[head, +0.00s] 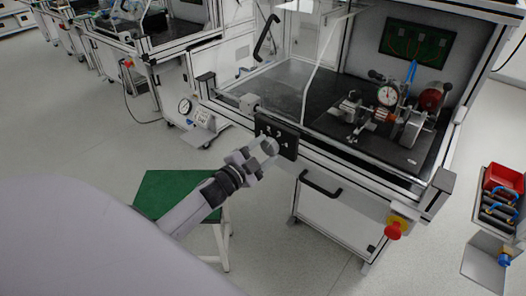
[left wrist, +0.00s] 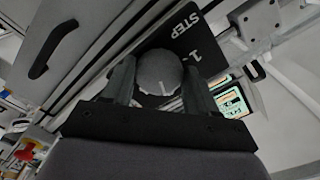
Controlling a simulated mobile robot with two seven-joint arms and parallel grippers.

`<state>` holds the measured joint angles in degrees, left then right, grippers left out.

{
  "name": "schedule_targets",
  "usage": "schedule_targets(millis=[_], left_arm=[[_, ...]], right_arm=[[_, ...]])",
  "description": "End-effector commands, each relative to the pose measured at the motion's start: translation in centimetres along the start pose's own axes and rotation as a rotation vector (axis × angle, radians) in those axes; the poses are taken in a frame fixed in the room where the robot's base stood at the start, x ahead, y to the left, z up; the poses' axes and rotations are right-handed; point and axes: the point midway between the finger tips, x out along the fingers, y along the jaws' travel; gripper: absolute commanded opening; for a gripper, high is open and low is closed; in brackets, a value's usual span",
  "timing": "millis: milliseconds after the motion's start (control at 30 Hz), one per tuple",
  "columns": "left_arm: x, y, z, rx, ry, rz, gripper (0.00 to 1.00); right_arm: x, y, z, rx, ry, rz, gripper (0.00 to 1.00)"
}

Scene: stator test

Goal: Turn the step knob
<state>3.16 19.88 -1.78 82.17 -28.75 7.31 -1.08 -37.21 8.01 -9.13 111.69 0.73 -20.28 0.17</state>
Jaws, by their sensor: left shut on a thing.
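The step knob is a round grey dial with a light pointer line; it sits between my left gripper's fingers in the left wrist view (left wrist: 160,72). It is mounted on a black panel (left wrist: 197,40) marked "STEP" and "1". In the head view the black panel (head: 290,146) is on the front of the test bench, and the knob (head: 270,146) is partly hidden by the hand. My left gripper (head: 262,152) is at the panel, with one finger on each side of the knob, shut on it; it also shows in the left wrist view (left wrist: 158,88). My right gripper is not in view.
The bench (head: 300,90) carries a dial gauge (head: 388,95) and a test rig. A black handle (head: 321,184) and a red emergency button (head: 393,231) are on its front. A green-topped stool (head: 165,190) stands below my left arm. A red bin (head: 503,178) is at far right.

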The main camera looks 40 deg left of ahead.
Motion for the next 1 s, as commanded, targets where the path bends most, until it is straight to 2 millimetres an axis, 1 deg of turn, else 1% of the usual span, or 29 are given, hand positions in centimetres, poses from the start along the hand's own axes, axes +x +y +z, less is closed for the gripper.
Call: schedule_targets(millis=[100,133,167,200,467,600,733,1000], left_arm=[[0.0,0.1,0.1,0.0,-0.001,0.001,0.28],[0.0,0.1,0.1,0.0,-0.001,0.001,0.62],[0.0,0.1,0.1,0.0,-0.001,0.001,0.71],[0.0,0.1,0.1,0.0,-0.001,0.001,0.84],[0.0,0.0,0.0,-0.001,-0.001,0.001,0.84],[-0.5,0.1,0.1,-0.001,-0.001,0.001,0.84],[-1.8,0.1,0.1,-0.002,-0.002,0.002,0.84],[-5.4,0.1,0.1,0.0,-0.002,0.002,0.84]], right_arm=[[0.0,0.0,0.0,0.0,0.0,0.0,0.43],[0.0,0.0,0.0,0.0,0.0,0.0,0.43],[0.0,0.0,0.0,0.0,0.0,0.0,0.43],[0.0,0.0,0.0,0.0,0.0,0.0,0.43],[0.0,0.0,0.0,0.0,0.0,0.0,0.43],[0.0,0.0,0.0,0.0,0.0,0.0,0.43],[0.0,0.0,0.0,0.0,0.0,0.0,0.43],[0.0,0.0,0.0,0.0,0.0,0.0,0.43]])
